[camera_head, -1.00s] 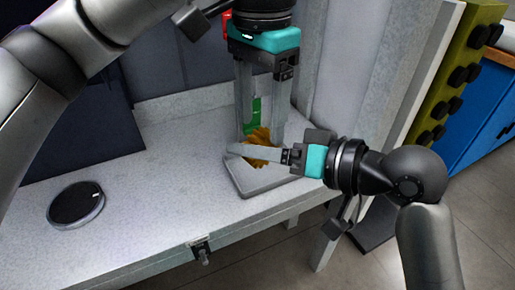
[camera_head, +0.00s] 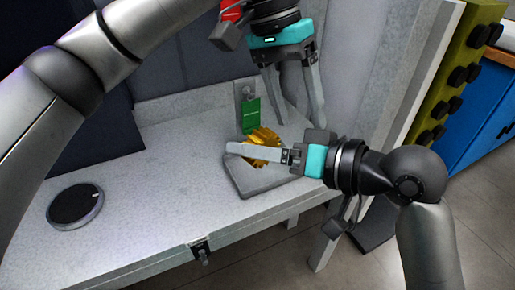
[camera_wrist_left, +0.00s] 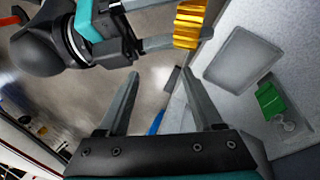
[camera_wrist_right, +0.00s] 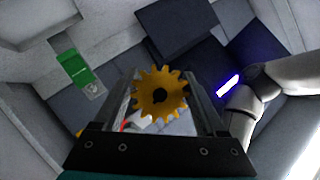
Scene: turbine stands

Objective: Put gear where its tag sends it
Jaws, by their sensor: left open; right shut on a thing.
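The gold toothed gear (camera_head: 263,147) is held in my right gripper (camera_head: 258,154), above the grey square tray (camera_head: 258,186). In the right wrist view the gear (camera_wrist_right: 160,93) sits between the fingers, face to the camera, with a dark central hole. A green tag (camera_head: 250,115) stands at the back of the bench; its lettering is too small to read. It also shows in the left wrist view (camera_wrist_left: 269,100) and right wrist view (camera_wrist_right: 75,68). My left gripper (camera_head: 302,122) is open and empty, above and to the right of the gear.
A round black disc with a pale rim (camera_head: 76,205) lies on the left of the grey bench (camera_head: 150,200). Dark panels stand behind the bench. A pale upright panel (camera_head: 400,100) borders its right side. The bench between disc and tray is clear.

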